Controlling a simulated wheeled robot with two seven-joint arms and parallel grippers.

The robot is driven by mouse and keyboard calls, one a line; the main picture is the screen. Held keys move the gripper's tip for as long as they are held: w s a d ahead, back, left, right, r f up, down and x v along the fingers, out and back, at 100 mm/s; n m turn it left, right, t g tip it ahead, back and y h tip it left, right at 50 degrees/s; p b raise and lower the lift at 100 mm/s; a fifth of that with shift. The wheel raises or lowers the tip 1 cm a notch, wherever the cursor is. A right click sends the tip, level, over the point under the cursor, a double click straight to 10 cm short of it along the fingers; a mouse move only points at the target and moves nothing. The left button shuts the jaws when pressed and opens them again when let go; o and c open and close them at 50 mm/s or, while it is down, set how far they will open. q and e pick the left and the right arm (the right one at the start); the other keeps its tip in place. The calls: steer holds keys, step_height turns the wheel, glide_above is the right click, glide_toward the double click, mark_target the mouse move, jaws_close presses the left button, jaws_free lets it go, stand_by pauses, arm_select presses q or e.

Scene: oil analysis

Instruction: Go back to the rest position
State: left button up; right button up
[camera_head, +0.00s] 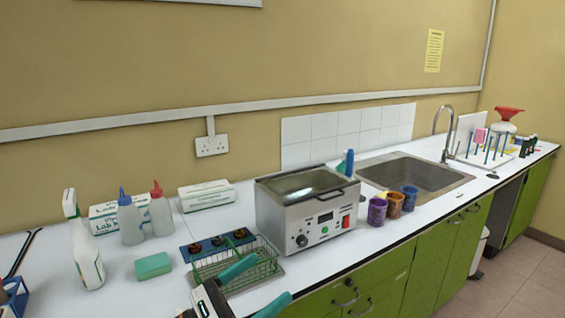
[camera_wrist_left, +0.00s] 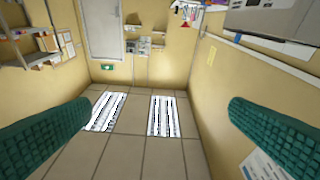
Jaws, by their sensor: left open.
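My left gripper (camera_head: 272,277) comes in at the bottom of the head view, in front of the green wire basket. Its two teal fingers are spread apart with nothing between them. In the left wrist view the same gripper (camera_wrist_left: 160,108) shows a textured finger at each side and a wide empty gap. That view looks past the fingers at the tiled floor (camera_wrist_left: 185,160) and the far wall with a door (camera_wrist_left: 103,30). My right gripper is in neither view.
The counter (camera_head: 205,222) holds a steel bath (camera_head: 308,215), a green wire basket (camera_head: 262,265), a spray bottle (camera_head: 85,250), two squeeze bottles, a green sponge (camera_head: 153,265) and coloured cups (camera_head: 393,205). A sink (camera_head: 425,178) lies right of the bath.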

arm_select(q)
steer(key=w+a+f+n+t+y, duration=0.15)
steer(key=a+n+t+y, duration=0.45)
steer(key=n, duration=0.6)
steer(key=a+f+n+t+y, duration=0.35)
steer(key=n+y, duration=0.35)
steer(key=n, duration=0.5)
steer(key=s+a+f+n+g+y, duration=0.3)
steer(key=a+f+n+g, duration=0.1)
steer(key=f+n, duration=0.25)
steer(key=s+a+f+n+g+y, duration=0.3)
steer(key=a+f+n+g+y, duration=0.1)
steer(key=f+n, duration=0.25)
steer(key=s+d+f+n+g+h, duration=0.1)
steer(key=s+f+n+g, duration=0.4)
steer(key=s, duration=0.5)
steer(key=s+f+n+g+h, duration=0.1)
steer(key=s+f+n+g, duration=0.2)
steer(key=s+f+g, duration=0.35)
step_height(320, 180, down, 25)
steer(key=s, duration=0.2)
steer(key=s+a+f+m, duration=0.1)
steer(key=s+a+f, duration=0.2)
steer(key=s+f, duration=1.4)
steer(key=shift+s+f+g, duration=0.2)
steer(key=shift+g, duration=0.1)
